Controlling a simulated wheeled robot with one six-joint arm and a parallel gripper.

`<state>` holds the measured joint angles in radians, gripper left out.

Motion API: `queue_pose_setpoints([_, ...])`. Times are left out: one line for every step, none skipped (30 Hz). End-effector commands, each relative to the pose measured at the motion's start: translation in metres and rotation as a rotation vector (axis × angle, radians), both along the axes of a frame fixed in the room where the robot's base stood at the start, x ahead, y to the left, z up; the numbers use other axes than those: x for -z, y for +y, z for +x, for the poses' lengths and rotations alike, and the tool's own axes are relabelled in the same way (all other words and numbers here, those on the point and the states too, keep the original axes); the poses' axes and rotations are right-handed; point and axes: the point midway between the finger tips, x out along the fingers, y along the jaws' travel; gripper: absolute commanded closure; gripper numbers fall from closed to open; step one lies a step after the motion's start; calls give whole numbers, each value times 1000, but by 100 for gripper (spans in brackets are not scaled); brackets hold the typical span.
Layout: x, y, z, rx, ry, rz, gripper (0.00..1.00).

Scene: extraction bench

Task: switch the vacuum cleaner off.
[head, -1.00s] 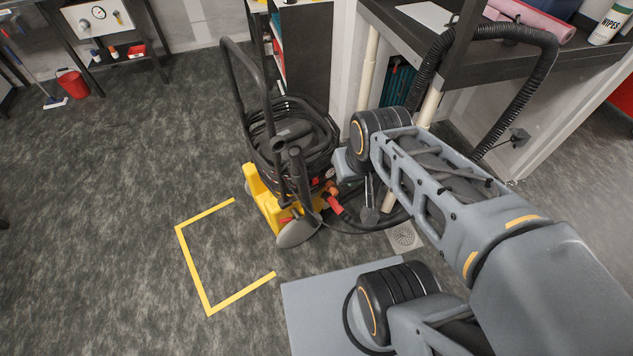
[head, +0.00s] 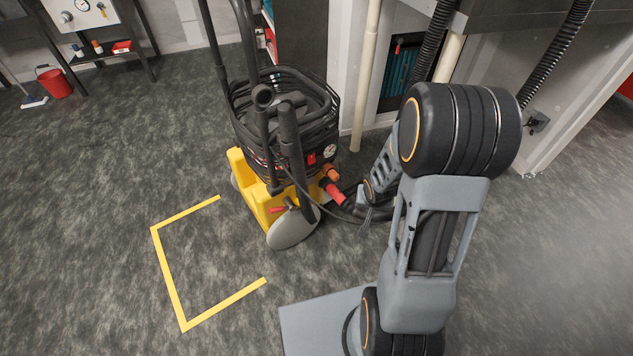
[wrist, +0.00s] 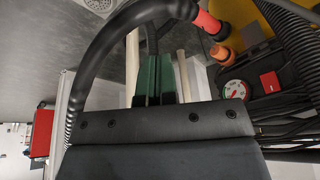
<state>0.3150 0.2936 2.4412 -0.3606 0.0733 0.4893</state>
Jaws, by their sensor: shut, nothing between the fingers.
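The vacuum cleaner (head: 280,125) stands on the floor with a yellow base, black body and coiled black hose. On its front are a red switch (head: 311,159) and a round gauge (head: 329,152). In the wrist view the red switch (wrist: 270,82) is at the right, beside the gauge (wrist: 235,90). I cannot tell its position. My gripper (head: 364,203) is shut and empty, to the right of the switch and apart from it, near the red hose connector (head: 335,193).
An orange fitting (head: 330,173) sits between the gauge and the red connector. A dark hose runs from the connector behind my arm. Cream pipes (head: 367,70) stand by the wall behind. Yellow tape (head: 170,270) marks open floor at left.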

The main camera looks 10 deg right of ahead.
Motion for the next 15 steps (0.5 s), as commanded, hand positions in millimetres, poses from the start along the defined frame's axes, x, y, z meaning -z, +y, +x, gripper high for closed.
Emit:
queue_pose_setpoints([42,-3,7,36,-52,31,100])
queue_pose_setpoints([54,-3,13,59,-94,51,100])
queue_pose_setpoints([68,-4,21,89,-153,84,100])
queue_pose_setpoints([78,-3,26,112,-197,115,100])
queue_pose_setpoints([87,-1,32,133,-240,149,100])
queue_pose_setpoints([96,2,39,162,-298,199,100])
queue_pose_setpoints([101,4,44,180,-341,239,100])
queue_pose_setpoints([105,7,49,198,-383,284,100])
queue_pose_setpoints([107,12,56,221,-438,345,100])
queue_pose_setpoints([107,16,60,237,-478,392,100])
queue_pose_setpoints([105,20,65,251,-516,441,100])
queue_pose_setpoints([100,25,71,267,-564,508,100])
queue_pose_setpoints([95,29,75,278,-598,558,100])
queue_pose_setpoints([89,33,79,287,-631,609,100])
queue_pose_setpoints([79,38,84,296,-672,674,100])
